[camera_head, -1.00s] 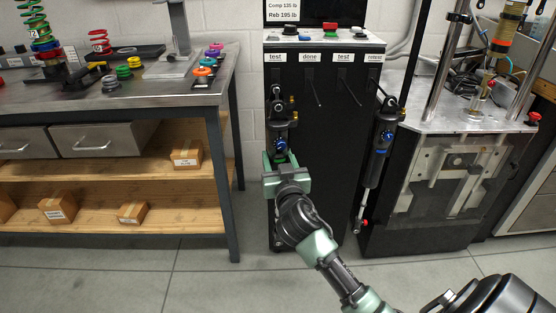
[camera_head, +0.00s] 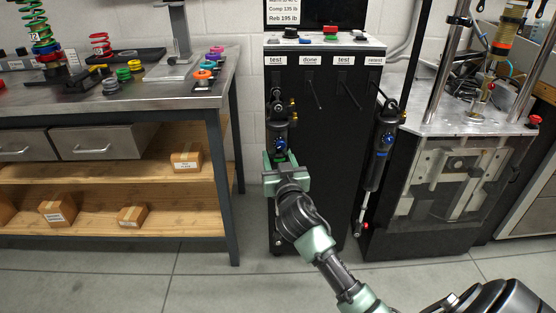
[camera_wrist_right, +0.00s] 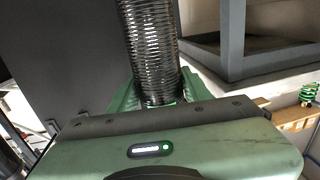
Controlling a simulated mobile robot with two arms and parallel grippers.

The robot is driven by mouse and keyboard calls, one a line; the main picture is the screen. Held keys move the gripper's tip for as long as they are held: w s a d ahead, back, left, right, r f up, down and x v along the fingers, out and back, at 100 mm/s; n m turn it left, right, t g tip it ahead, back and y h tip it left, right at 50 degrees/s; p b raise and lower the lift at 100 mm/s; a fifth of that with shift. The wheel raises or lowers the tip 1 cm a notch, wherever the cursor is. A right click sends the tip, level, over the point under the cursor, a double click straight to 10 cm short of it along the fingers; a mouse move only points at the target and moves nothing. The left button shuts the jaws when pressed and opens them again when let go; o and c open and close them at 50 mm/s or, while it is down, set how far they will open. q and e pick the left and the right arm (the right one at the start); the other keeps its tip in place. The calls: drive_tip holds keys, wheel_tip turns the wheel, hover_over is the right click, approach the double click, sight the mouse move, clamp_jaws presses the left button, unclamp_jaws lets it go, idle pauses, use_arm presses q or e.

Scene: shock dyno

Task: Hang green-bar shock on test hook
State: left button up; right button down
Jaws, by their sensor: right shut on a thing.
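A dark shock (camera_head: 280,118) with a blue knob stands upright in front of the black cabinet, under the left "test" label (camera_head: 276,61). Its top end is close to the hook there; I cannot tell whether its eye is around the hook. My right gripper (camera_head: 284,163) is shut on the lower part of this shock. A green mark shows low on the coil, but the bar is mostly hidden. My left gripper is out of view.
A second dark shock (camera_head: 383,145) hangs under the rightmost label. The "done" hook (camera_head: 314,95) and second "test" hook (camera_head: 347,95) are bare. A steel workbench (camera_head: 150,95) stands left, a test machine (camera_head: 455,165) right. Open floor (camera_head: 210,280) lies in front.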

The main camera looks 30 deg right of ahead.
drive_tip(key=shift+w+d+r, duration=0.15)
drive_tip(key=shift+w+r, duration=0.1)
drive_tip(key=shift+w+d, duration=0.1)
drive_tip(key=shift+w+d, duration=0.3)
drive_tip(key=shift+w, duration=0.3)
drive_tip(key=shift+f, duration=0.1)
idle(0.4)
drive_tip(key=c, duration=0.6)
unclamp_jaws()
drive_tip(key=shift+s, duration=0.1)
drive_tip(key=shift+f, duration=0.15)
